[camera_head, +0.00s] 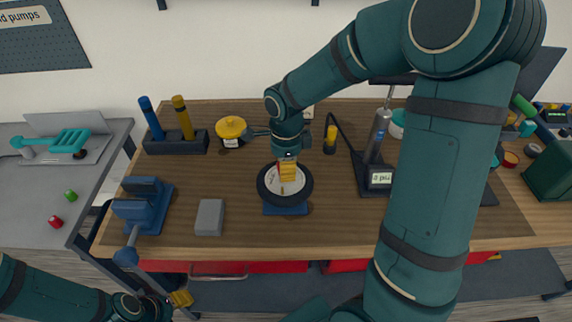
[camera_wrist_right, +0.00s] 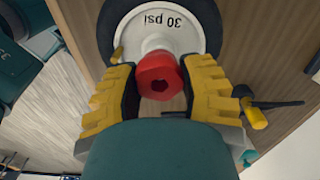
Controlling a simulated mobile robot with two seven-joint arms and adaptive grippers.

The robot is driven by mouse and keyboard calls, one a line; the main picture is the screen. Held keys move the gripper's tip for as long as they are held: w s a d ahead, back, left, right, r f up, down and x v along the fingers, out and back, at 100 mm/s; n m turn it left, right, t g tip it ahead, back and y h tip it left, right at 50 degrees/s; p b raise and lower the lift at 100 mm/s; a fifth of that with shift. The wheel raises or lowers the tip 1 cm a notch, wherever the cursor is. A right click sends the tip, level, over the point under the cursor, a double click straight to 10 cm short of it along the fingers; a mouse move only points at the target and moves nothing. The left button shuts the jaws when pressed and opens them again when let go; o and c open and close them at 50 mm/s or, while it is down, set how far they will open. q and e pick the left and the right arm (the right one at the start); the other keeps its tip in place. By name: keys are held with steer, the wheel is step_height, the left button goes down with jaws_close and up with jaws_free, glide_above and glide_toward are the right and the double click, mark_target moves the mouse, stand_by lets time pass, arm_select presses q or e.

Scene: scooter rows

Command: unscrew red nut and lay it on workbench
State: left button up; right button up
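The red nut (camera_wrist_right: 160,75) is in front of the white hub of a black-tyred wheel marked "30 psi" (camera_wrist_right: 185,22). In the head view this wheel (camera_head: 304,193) sits on a blue base on the wooden workbench (camera_head: 250,229). My right gripper (camera_wrist_right: 160,85) has its yellow fingers on both sides of the nut, with the dark pads against it. In the head view the right gripper (camera_head: 288,171) is over the wheel's middle and mostly hides the nut. My left gripper (camera_head: 181,298) is low, in front of the bench; its finger opening is unclear.
A blue vise (camera_head: 146,207) and a grey block (camera_head: 209,217) are left of the wheel. A pump (camera_head: 378,135) stands right. A red piece (camera_head: 55,221) and a green piece (camera_head: 70,196) lie on the grey side table.

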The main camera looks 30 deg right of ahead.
steer(key=n, duration=0.4)
steer(key=shift+n, duration=0.3)
steer(key=o, duration=1.2)
steer(key=shift+c, duration=0.2)
step_height(320, 180, up, 11)
steer(key=shift+r, duration=0.2)
steer(key=shift+o, duration=0.6)
steer(key=shift+r, duration=0.15)
steer(key=f+b, duration=0.7)
steer(key=shift+w+d+f, duration=0.15)
steer(key=shift+w+f, duration=0.05)
steer(key=shift+f, duration=0.05)
steer(key=shift+s+a+f+b, duration=0.15)
steer(key=shift+f+b, duration=0.3)
steer(key=shift+f, duration=0.85)
steer(key=shift+s+a+f+b, duration=0.15)
steer(key=shift+f+b, duration=0.3)
steer(key=shift+f, duration=0.8)
